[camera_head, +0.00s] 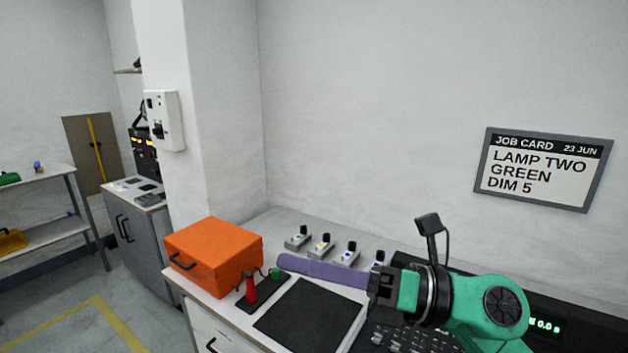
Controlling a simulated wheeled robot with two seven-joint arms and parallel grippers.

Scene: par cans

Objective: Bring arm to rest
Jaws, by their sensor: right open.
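My right arm, green with black joints, comes in from the lower right over the bench (213,300). My right gripper (284,262) points left, with a long purple finger seen side-on above the bench. It is open, and nothing shows held in it. The gap between its fingers is hidden from this side. My left gripper is not in view.
An orange case (213,256) stands on the bench's left. A red upright piece (250,288) and a black mat (308,318) are nearer. Several small switch units (298,237) line the back. A job card (543,168) reads "LAMP TWO GREEN DIM 5".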

